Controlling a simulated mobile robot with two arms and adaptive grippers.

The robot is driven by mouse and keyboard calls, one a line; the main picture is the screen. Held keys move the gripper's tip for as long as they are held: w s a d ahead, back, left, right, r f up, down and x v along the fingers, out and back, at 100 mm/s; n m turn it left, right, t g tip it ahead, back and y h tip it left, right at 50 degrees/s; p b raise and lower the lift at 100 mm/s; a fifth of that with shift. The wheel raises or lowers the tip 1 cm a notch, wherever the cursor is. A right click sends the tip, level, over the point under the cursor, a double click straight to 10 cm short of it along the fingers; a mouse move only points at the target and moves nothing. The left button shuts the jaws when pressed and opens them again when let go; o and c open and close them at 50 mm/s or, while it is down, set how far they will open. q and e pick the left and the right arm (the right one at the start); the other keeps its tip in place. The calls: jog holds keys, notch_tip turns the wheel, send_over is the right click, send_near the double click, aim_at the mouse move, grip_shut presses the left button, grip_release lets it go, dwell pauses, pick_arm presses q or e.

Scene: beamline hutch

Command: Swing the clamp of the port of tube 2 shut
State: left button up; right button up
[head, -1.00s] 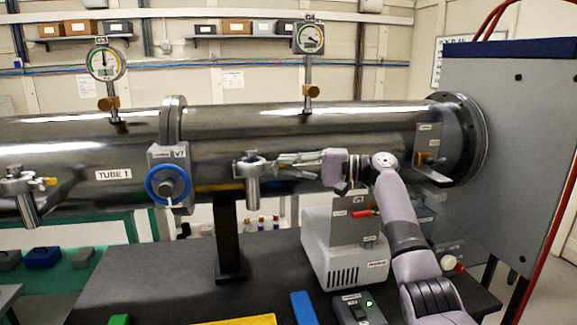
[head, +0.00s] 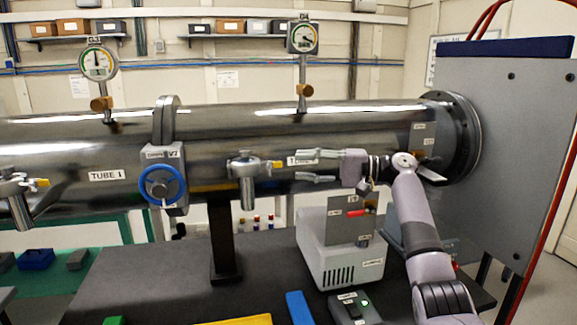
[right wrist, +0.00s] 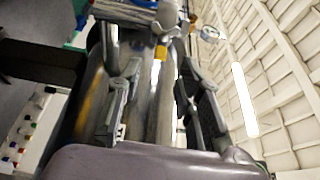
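The port of tube 2 (head: 247,187) is a grey metal stub on the front of the long steel tube. Its clamp (head: 243,161) runs across the top of the stub, with a yellow tip (head: 277,165) sticking out to the right. I cannot tell whether the clamp is fully shut. My right gripper (head: 304,167) is open and empty, just right of the yellow tip and apart from it. In the right wrist view, the port (right wrist: 167,18) and yellow tip (right wrist: 161,53) lie beyond the two spread fingers (right wrist: 157,85). My left gripper is not in view.
A blue-wheeled valve (head: 162,186) and tube 1's port (head: 17,195) are to the left. Below the arm stand a white pump box (head: 325,255) and a small switch box (head: 355,308) on the dark table (head: 180,270). A grey panel (head: 505,150) bounds the right.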

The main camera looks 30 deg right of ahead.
jog(key=v, duration=0.6)
jog(key=shift+s+d, duration=0.15)
jog(key=shift+d, duration=0.05)
